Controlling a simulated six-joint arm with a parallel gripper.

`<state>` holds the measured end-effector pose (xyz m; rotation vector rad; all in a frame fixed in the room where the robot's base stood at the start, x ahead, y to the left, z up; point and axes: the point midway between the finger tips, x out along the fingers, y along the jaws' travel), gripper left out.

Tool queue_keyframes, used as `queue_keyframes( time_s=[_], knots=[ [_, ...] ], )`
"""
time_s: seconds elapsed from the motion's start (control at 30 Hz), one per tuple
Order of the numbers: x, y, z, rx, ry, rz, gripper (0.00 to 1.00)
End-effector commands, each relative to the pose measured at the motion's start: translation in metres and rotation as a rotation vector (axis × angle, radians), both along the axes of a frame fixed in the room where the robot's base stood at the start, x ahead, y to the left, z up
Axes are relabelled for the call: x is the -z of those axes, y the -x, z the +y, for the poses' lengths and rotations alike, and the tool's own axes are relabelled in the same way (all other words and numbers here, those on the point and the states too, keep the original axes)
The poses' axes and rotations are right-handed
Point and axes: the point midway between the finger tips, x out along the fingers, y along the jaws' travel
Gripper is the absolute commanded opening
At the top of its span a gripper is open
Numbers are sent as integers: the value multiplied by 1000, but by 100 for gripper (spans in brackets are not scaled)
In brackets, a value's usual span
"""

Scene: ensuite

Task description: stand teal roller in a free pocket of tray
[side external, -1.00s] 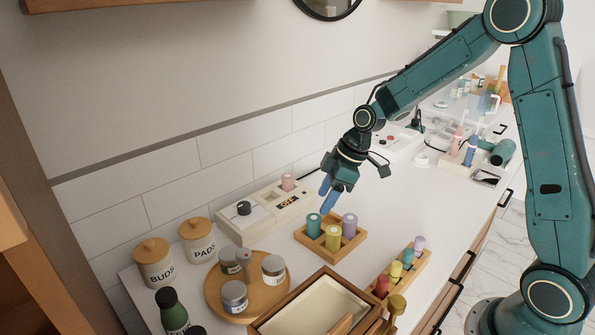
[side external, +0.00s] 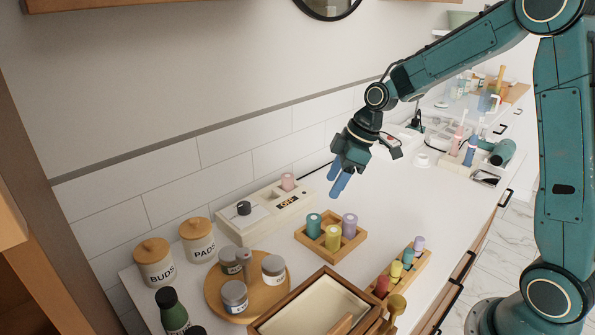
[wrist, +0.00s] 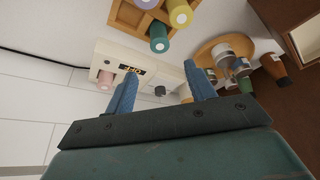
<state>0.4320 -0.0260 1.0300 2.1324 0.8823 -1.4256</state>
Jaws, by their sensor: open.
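The teal roller (side external: 314,225) stands upright in the left pocket of the wooden tray (side external: 303,240). A yellow roller (side external: 333,238) and a purple roller (side external: 349,225) stand in two other pockets; the back pocket looks empty. In the wrist view the teal roller (wrist: 159,38) shows end-on at the tray's lower side, next to the yellow roller (wrist: 180,15). My gripper (side external: 337,190) is above and behind the tray, clear of the rollers. Its two blue fingers (wrist: 163,88) are apart with nothing between them.
A cream device (side external: 262,213) with a dial and a pink roller (side external: 288,182) stands behind the tray. A round board (side external: 212,300) with jars is at front left, an open box (side external: 315,310) in front. A narrow rack (side external: 421,268) of small coloured rollers is to the right.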

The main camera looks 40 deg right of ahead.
Motion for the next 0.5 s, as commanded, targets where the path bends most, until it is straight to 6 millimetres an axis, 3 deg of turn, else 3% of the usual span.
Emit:
queue_keyframes(
  time_s=[0.27,0.5],
  knots=[
    [-10,7,3,22,9,-1,55],
    [-43,37,12,113,32,-4,55]
  ],
)
